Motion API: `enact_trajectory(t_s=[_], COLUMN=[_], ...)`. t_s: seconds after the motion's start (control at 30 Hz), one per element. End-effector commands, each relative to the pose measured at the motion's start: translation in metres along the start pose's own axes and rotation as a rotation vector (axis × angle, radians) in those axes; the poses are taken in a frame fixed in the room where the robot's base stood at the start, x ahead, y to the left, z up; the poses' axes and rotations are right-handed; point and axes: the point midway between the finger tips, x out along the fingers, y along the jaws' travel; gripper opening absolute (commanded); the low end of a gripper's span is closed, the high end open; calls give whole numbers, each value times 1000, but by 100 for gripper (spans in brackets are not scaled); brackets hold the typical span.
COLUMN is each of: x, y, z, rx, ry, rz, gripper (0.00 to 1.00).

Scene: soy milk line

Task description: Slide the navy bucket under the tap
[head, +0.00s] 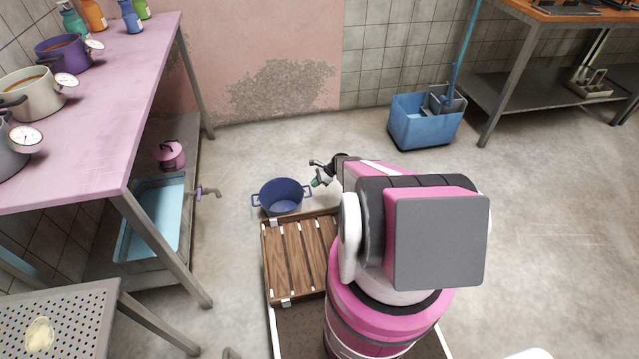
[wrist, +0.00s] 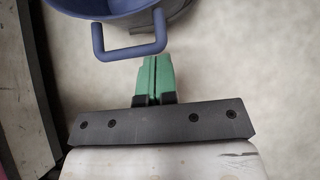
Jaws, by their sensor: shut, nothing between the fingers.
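The navy bucket (head: 283,197) stands upright on the floor, with a loop handle on each side. It looks empty inside. The tap (head: 209,192) sticks out from the blue basin under the pink table, to the left of the bucket with a gap of bare floor between them. My gripper (head: 318,181) is to the right of the bucket, close to its right handle. In the wrist view its green fingers (wrist: 154,78) are shut with nothing between them. The bucket's handle (wrist: 130,51) shows just ahead and to the left of the fingertips; whether they touch is hard to tell.
The blue basin (head: 160,213) sits on the low shelf with a pink pot (head: 171,155). The pink table (head: 95,105) has a metal leg near the tap. A blue mop bucket (head: 425,120) stands at the back right. Floor behind the navy bucket is clear.

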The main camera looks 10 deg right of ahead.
Motion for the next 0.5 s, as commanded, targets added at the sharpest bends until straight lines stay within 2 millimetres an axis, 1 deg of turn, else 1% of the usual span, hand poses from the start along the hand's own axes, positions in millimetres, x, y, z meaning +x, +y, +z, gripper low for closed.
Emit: enact_trajectory(t_s=[0.33, 0.43, 0.5], x=[1, 8, 16], y=[0, 0, 1], z=[1, 8, 16], rx=[0, -1, -2], ry=[0, 0, 0], rz=[0, 2, 3], gripper=[0, 0, 0])
